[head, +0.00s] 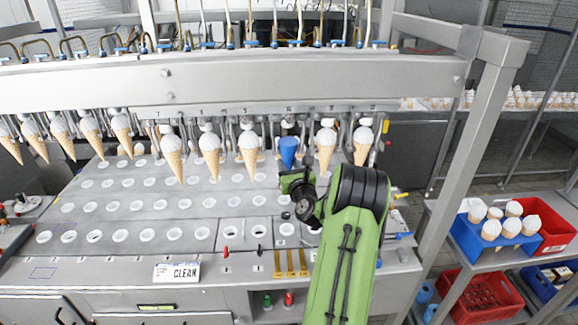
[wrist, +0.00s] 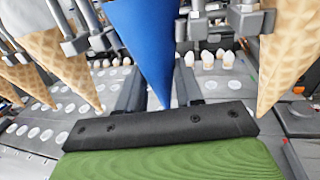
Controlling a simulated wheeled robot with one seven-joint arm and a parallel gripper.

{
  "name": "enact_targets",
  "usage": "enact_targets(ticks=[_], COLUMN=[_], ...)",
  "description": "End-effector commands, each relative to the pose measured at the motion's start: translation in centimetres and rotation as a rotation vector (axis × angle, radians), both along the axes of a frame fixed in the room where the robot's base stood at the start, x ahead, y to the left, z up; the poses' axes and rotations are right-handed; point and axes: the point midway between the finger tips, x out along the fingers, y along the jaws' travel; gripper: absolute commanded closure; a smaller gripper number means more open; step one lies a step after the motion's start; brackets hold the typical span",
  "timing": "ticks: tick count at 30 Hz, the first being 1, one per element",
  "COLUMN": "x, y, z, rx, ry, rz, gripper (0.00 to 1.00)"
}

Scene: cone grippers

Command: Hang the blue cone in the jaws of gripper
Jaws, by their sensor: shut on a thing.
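The blue cone (head: 288,150) hangs point down in the row of cones, in the gap between two wafer cones, under the machine's cross beam. It fills the upper middle of the wrist view (wrist: 148,45), its tip just behind the dark edge of my gripper. My gripper (head: 290,178) is right below the blue cone and shut on it near its lower end; my green arm hides part of it. The machine's gripper jaws (head: 288,126) are at the cone's top; whether they clasp it I cannot tell.
Wafer cones with white tops hang close on both sides, one at left (head: 248,148) and one at right (head: 326,148). A steel plate with rows of white-rimmed holes (head: 150,205) lies below. A blue crate (head: 490,240) with cones and a red crate (head: 548,225) stand at right.

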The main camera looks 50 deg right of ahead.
Motion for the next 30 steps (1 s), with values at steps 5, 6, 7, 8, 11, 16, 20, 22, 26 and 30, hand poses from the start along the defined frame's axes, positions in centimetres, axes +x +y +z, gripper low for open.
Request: enact_targets(ticks=[5,6,7,8,11,16,20,22,26,30], x=[0.0,0.0,0.0,0.0,0.0,0.0,0.0,0.0,0.0,0.0], y=[-0.01,0.0,-0.01,0.0,0.0,0.0,0.0,0.0,0.0,-0.01], z=[-0.2,-0.23,-0.24,-0.24,-0.22,-0.22,-0.22,-0.22,-0.26,-0.25], rx=[-0.001,-0.001,-0.001,-0.001,-0.001,-0.001,-0.001,0.0,0.0,0.0], ry=[-0.001,-0.001,-0.001,-0.001,-0.001,-0.001,-0.001,0.0,0.0,0.0], rz=[0.0,0.0,0.0,0.0,0.0,0.0,0.0,0.0,0.0,0.0], gripper=[0.86,0.86,0.86,0.86,0.86,0.51,0.35,0.35,0.32,0.18])
